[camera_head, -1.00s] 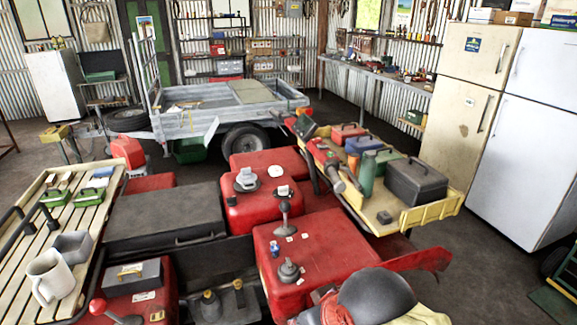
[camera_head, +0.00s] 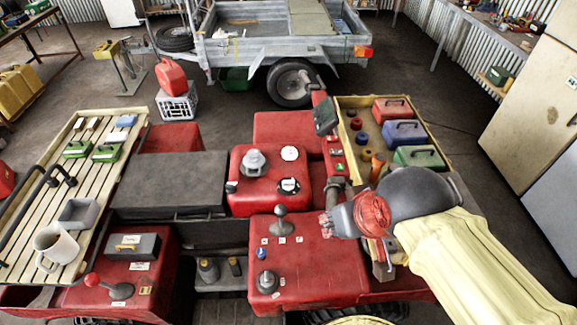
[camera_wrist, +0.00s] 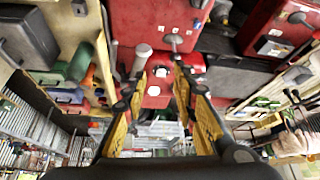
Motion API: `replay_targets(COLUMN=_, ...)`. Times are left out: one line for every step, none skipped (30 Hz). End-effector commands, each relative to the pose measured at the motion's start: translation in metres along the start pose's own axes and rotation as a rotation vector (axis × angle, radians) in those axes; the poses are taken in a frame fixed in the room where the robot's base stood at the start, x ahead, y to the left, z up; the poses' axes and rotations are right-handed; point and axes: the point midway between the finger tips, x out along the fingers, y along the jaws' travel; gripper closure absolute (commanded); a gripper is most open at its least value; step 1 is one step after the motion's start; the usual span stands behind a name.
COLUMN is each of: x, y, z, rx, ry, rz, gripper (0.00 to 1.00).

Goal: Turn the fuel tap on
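I cannot tell for sure which fitting is the fuel tap. The red tank (camera_head: 246,200) bears a grey cap (camera_head: 254,161), two round dials and a small dark fitting (camera_head: 231,187) on its left edge. On the red panel in front stand a grey lever (camera_head: 281,222), a blue knob (camera_head: 261,254) and a grey knob (camera_head: 267,281).
A yellow tray (camera_head: 350,120) with toolboxes lies right of the tank, close to my arm. A slatted rack (camera_head: 40,205) with a mug (camera_head: 55,245) is at left. A trailer (camera_head: 230,45) stands behind. The space above the red panel's middle is clear.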

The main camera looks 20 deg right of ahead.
Motion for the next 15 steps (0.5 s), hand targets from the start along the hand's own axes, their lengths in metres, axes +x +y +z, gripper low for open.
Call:
replay_targets(x=-0.020, y=0.000, z=-0.012, rx=-0.002, ry=-0.001, rz=0.000, gripper=0.72)
replay_targets(x=-0.026, y=0.000, z=-0.016, rx=-0.004, ry=-0.002, rz=0.000, gripper=0.72)
replay_targets(x=-0.035, y=0.000, z=-0.021, rx=-0.007, ry=-0.003, rz=0.000, gripper=0.72)
replay_targets(x=-0.041, y=0.000, z=-0.026, rx=-0.009, ry=-0.004, rz=0.000, gripper=0.72)
replay_targets(x=-0.047, y=0.000, z=-0.030, rx=-0.012, ry=-0.006, rz=0.000, gripper=0.72)
replay_targets(x=-0.055, y=0.000, z=-0.036, rx=-0.016, ry=-0.008, rz=0.000, gripper=0.72)
replay_targets(x=-0.060, y=0.000, z=-0.041, rx=-0.020, ry=-0.010, rz=0.000, gripper=0.72)
replay_targets(x=-0.066, y=0.000, z=-0.045, rx=-0.025, ry=-0.011, rz=0.000, gripper=0.72)
replay_targets(x=-0.074, y=0.000, z=-0.052, rx=-0.033, ry=-0.014, rz=0.000, gripper=0.72)
replay_targets(x=-0.080, y=0.000, z=-0.058, rx=-0.039, ry=-0.017, rz=0.000, gripper=0.72)
replay_targets(x=-0.085, y=0.001, z=-0.064, rx=-0.046, ry=-0.020, rz=-0.001, gripper=0.72)
replay_targets(x=-0.092, y=0.001, z=-0.072, rx=-0.058, ry=-0.024, rz=-0.001, gripper=0.72)
replay_targets(x=-0.097, y=0.001, z=-0.080, rx=-0.070, ry=-0.029, rz=-0.001, gripper=0.72)
replay_targets(x=-0.101, y=0.001, z=-0.087, rx=-0.084, ry=-0.036, rz=-0.002, gripper=0.72)
replay_targets(x=-0.105, y=0.001, z=-0.100, rx=-0.108, ry=-0.045, rz=-0.003, gripper=0.72)
